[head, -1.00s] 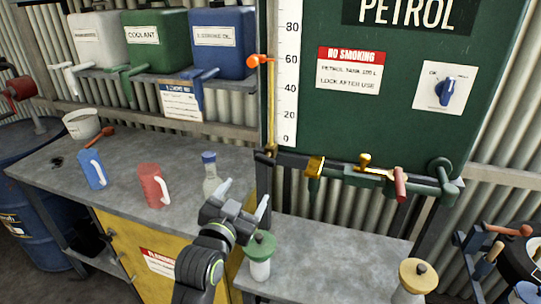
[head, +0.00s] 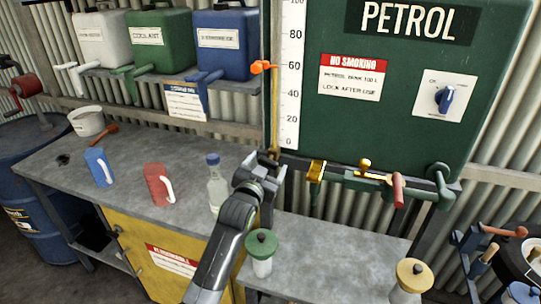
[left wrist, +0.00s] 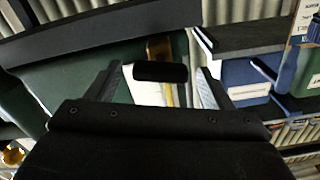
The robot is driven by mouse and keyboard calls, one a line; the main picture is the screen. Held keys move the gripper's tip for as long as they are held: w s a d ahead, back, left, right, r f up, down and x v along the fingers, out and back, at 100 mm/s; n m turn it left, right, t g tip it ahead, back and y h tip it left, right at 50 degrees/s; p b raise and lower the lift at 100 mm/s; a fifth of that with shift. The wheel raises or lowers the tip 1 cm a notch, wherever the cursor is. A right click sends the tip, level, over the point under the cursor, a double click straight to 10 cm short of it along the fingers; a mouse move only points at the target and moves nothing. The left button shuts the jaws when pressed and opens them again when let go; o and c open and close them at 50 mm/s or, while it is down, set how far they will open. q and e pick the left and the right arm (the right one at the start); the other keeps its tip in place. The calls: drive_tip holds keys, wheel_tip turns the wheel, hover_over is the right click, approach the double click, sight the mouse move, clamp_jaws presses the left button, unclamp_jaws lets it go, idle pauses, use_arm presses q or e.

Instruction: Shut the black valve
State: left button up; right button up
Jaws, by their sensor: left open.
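A black cylindrical grip (left wrist: 160,73), which appears to be the black valve's handle, shows in the left wrist view between my left gripper's fingers. It lies in front of the white gauge strip and brass tube of the green petrol tank. My left gripper (head: 269,172) is open at the foot of the gauge in the head view. Its fingers (left wrist: 158,85) stand apart on either side of the grip, and I see no clear contact. In the head view my gripper hides most of the valve. My right gripper is not in view.
An orange lever (head: 263,67) sits higher on the gauge tube. Brass and red-handled fittings (head: 370,177) line the tank's bottom. A clear bottle (head: 216,185) and a green-lidded jar (head: 261,252) stand close to my left arm. Blue (head: 98,167) and red (head: 159,185) jugs are farther left.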

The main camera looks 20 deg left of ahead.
sight(267, 164)
use_arm(q)
drive_tip(key=shift+w+p, duration=0.3)
drive_tip(key=shift+w, duration=1.5)
drive_tip(key=shift+c, duration=0.3)
